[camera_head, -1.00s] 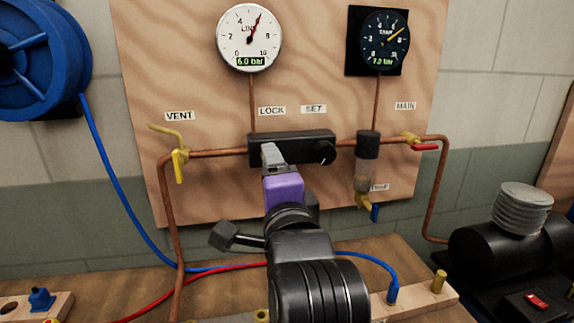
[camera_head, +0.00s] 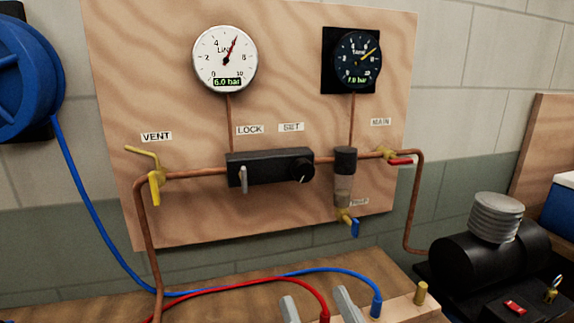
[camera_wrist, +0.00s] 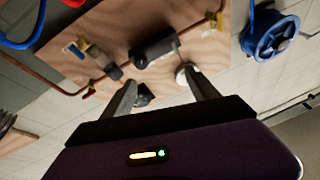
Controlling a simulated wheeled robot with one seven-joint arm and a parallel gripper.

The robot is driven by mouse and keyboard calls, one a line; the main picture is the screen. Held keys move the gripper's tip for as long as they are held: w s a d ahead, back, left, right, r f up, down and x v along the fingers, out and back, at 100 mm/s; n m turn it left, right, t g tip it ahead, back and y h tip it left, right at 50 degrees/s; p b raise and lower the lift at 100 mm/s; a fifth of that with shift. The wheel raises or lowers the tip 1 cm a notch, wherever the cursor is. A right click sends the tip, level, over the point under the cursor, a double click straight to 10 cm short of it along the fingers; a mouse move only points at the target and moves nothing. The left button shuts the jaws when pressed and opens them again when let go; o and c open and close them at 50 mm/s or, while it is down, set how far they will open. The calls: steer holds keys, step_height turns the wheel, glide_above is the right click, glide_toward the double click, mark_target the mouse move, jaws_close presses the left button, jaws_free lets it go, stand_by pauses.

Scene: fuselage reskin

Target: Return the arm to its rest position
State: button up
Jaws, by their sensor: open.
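My gripper (camera_head: 317,307) shows only as two grey fingertips at the bottom edge of the head view. They stand apart with nothing between them. In the wrist view my gripper (camera_wrist: 162,92) is also open and empty, with the wall panel some way beyond the fingers. The rest of my arm is out of the head view. The black regulator block (camera_head: 270,168) on the panel has a grey lever (camera_head: 243,179) hanging down under LOCK and a knob (camera_head: 301,170) under SET. My gripper is clear of both.
The plywood panel (camera_head: 290,60) carries a white gauge (camera_head: 225,60) at 6.0 bar and a dark gauge (camera_head: 357,59) at 7.0 bar. Red (camera_head: 215,287) and blue (camera_head: 310,270) hoses cross the bench near the fingertips. A black compressor (camera_head: 480,250) stands at right.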

steer(key=s+d+f+g+h, duration=0.2)
steer(key=s+d+f, duration=0.3)
steer(key=s, duration=0.5)
steer(key=s+d+f+m+g+h, duration=0.1)
steer(key=s+d+f, duration=0.4)
steer(key=s, duration=0.5)
steer(key=s+d+f+g+h, duration=0.2)
steer(key=s+d+f+h, duration=0.2)
steer(key=s+f, duration=0.5)
steer(key=shift+s+d+g+h, duration=0.3)
steer(key=shift+s+d+g, duration=0.1)
steer(key=shift+s+d, duration=0.35)
